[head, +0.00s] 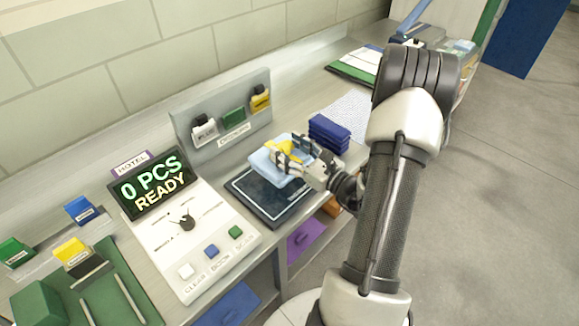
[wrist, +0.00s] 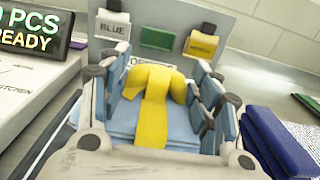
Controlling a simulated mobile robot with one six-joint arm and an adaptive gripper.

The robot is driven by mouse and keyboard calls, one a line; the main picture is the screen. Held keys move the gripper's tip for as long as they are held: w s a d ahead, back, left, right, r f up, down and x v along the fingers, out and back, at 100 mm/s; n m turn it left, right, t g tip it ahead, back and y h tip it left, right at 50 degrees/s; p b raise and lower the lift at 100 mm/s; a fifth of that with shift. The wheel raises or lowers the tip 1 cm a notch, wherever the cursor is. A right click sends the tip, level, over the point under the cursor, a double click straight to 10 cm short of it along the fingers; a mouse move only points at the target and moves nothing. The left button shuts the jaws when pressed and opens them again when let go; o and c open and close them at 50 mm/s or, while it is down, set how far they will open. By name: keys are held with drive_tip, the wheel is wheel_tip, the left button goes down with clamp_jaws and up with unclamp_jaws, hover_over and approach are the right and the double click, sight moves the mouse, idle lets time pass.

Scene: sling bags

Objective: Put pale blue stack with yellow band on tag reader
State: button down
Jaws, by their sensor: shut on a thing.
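The pale blue stack (head: 269,161) with a yellow band (head: 285,148) is at my gripper (head: 297,160), over the dark flat pad of the tag reader (head: 262,203). In the wrist view my gripper (wrist: 160,112) is shut on the pale blue stack (wrist: 123,122), with fingers on both sides of the yellow band (wrist: 153,120). Whether the stack touches the pad or hangs just above it, I cannot tell. The reader's display (head: 153,186) reads "0 PCS READY".
A dark blue stack (head: 329,132) lies just right of the reader, close to my gripper. A grey upright panel (head: 222,112) with several coloured tags stands behind. The control console (head: 197,236) is left of the pad, with a green tray (head: 97,290) further left.

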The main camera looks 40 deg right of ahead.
drive_tip(key=shift+f+b, duration=0.8)
drive_tip(key=shift+f, duration=1.45)
drive_tip(key=shift+f, duration=0.25)
drive_tip(key=c, duration=0.5)
unclamp_jaws()
drive_tip(key=shift+r, duration=0.1)
drive_tip(key=shift+s+r, duration=0.1)
drive_tip(key=shift+s, duration=0.05)
drive_tip(key=s, duration=0.4)
drive_tip(key=s+p, duration=0.1)
drive_tip(key=s, duration=0.3)
drive_tip(key=s+p, duration=0.1)
drive_tip(key=s, duration=0.2)
drive_tip(key=shift+s+d, duration=0.4)
